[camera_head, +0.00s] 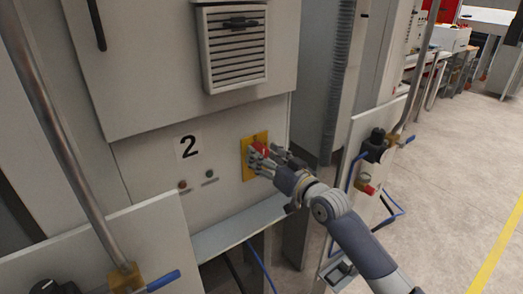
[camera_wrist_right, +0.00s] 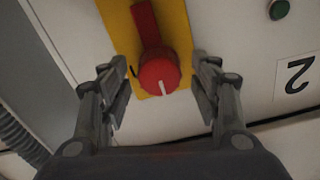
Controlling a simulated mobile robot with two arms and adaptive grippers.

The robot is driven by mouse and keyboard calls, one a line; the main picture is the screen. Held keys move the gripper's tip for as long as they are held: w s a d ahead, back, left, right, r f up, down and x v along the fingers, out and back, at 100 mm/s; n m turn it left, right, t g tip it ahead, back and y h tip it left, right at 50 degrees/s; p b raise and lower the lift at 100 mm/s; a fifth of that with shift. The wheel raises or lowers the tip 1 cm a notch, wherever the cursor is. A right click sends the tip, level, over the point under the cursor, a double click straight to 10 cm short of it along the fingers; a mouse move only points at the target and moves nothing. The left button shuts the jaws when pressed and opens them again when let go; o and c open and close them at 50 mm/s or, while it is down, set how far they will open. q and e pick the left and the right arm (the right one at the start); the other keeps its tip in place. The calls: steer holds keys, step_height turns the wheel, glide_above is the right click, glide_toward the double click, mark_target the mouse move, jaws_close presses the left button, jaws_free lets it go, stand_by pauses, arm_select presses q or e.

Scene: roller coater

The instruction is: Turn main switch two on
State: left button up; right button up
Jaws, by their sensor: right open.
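Main switch two is a red rotary knob (camera_wrist_right: 158,76) on a yellow plate (camera_head: 248,168), on the cabinet panel to the right of the black number 2 (camera_head: 188,147). In the right wrist view the knob has a red bar handle and a white mark on its face. My right gripper (camera_head: 262,158) is in front of the switch. In the wrist view its two open fingers (camera_wrist_right: 160,88) stand on either side of the knob, with gaps showing on both sides. In the head view the gripper partly hides the knob. My left gripper is not in view.
A red button (camera_head: 183,185) and a green button (camera_head: 209,174) sit left of the switch. A vent (camera_head: 235,45) is above it. A ledge (camera_head: 240,226) runs below. A pipe and valve (camera_head: 376,146) stand at the right, with open floor beyond.

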steer(key=shift+x, duration=0.9)
steer(key=shift+c, duration=0.4)
steer(key=c, duration=1)
steer(key=shift+o, duration=0.2)
